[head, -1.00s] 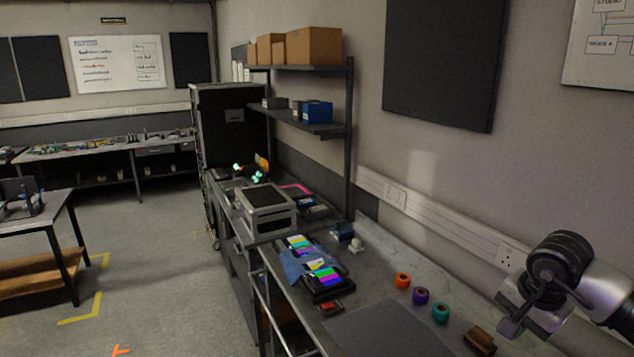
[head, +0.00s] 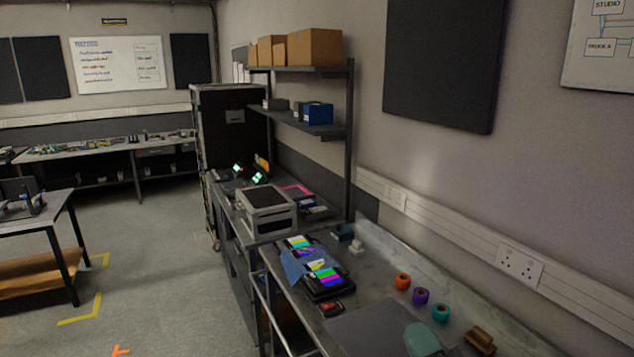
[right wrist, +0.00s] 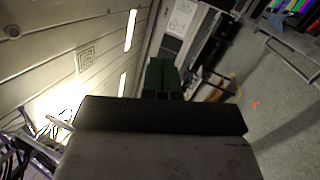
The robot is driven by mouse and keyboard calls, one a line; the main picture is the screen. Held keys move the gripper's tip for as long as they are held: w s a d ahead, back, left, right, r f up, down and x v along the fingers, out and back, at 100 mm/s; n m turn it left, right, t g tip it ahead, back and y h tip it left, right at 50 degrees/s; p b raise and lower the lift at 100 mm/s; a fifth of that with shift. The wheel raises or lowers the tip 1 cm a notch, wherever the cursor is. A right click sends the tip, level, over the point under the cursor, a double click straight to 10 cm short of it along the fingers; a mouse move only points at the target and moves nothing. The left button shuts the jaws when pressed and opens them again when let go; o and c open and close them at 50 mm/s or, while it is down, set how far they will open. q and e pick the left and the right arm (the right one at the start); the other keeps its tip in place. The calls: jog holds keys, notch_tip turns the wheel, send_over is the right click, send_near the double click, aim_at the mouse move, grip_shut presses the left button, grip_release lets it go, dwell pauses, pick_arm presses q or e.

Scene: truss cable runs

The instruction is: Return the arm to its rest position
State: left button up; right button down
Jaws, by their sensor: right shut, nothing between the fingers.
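My right gripper (right wrist: 161,66) shows in the right wrist view as two dark green fingers side by side. They are closed together with nothing between them. The dark gripper body (right wrist: 165,115) fills the lower middle of that view. Behind the fingers are the ceiling lights, a wall and the floor, so the gripper is clear of the bench. The rest of the right arm is out of that view. My left gripper is not in view.
The bench has a grey mat (head: 372,332), orange (head: 403,281), purple (head: 421,296) and teal (head: 440,313) tape rolls, a brown block (head: 480,340) and colour-bar screens (head: 323,279). A shelf (head: 312,126) stands behind. The floor at left (head: 150,260) is open.

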jog(key=s+d+f+m+g+h, duration=0.3)
jog(key=f+m+h, duration=0.1)
jog(key=f+m, duration=0.3)
jog(key=s+d+f+m+g+h, duration=0.35)
jog(key=f+m+h, duration=0.2)
jog(key=m, duration=0.25)
jog(key=s+a+f+m+g+y, duration=0.1)
jog(key=s+f+m+g, duration=0.4)
jog(key=s, duration=0.3)
jog(key=s+f+m+g+y, duration=0.1)
jog(key=s+f+m+g, duration=0.1)
jog(key=s+f+g, duration=0.55)
notch_tip(320, 180, down, 34)
jog(key=s+t+b, duration=0.1)
jog(key=b, duration=1)
jog(key=s+d+f+b, duration=0.1)
jog(key=s+f+b, duration=0.2)
jog(key=f, duration=0.6)
jog(key=s+d+f+g+b, duration=0.1)
jog(key=s+f+b, duration=0.3)
jog(key=s+f, duration=0.4)
jog(key=s+f+b, duration=0.4)
jog(key=s+f, duration=0.1)
jog(key=f, duration=0.6)
jog(key=shift+s+d+f+n, duration=0.3)
jog(key=shift+s+d+f, duration=0.05)
jog(key=shift+s+d, duration=0.05)
